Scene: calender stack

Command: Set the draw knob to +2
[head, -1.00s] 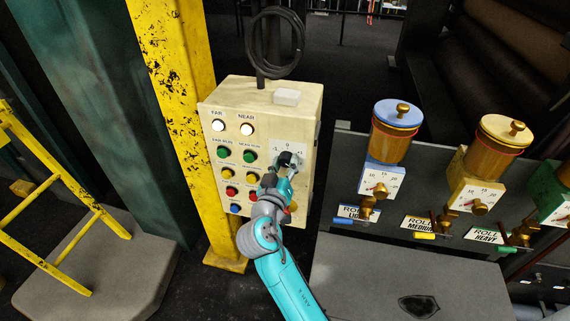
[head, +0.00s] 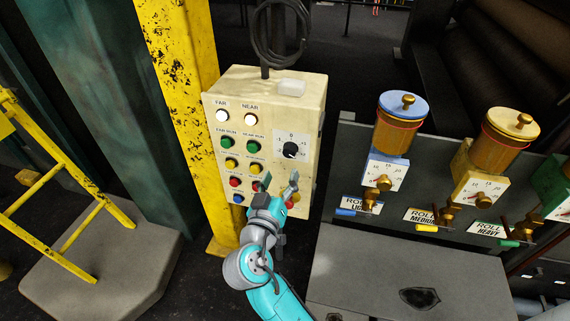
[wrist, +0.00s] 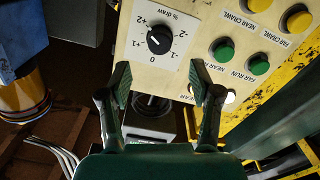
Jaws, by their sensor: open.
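The draw knob (head: 290,150) is a black round knob on a white scale plate at the upper right of the beige control box (head: 262,83). Its white mark points to the lower right in the head view. In the wrist view the knob (wrist: 159,40) appears upside down, with its mark pointing to the upper left, toward +2. My gripper (head: 278,184) is open and empty, below the knob and apart from it. In the wrist view both fingers of my gripper (wrist: 160,82) are spread, with nothing between them touching.
Several coloured push buttons, including a green one (head: 254,147), fill the box's left side. A yellow post (head: 180,70) stands left of the box. A coiled cable (head: 280,35) hangs above.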

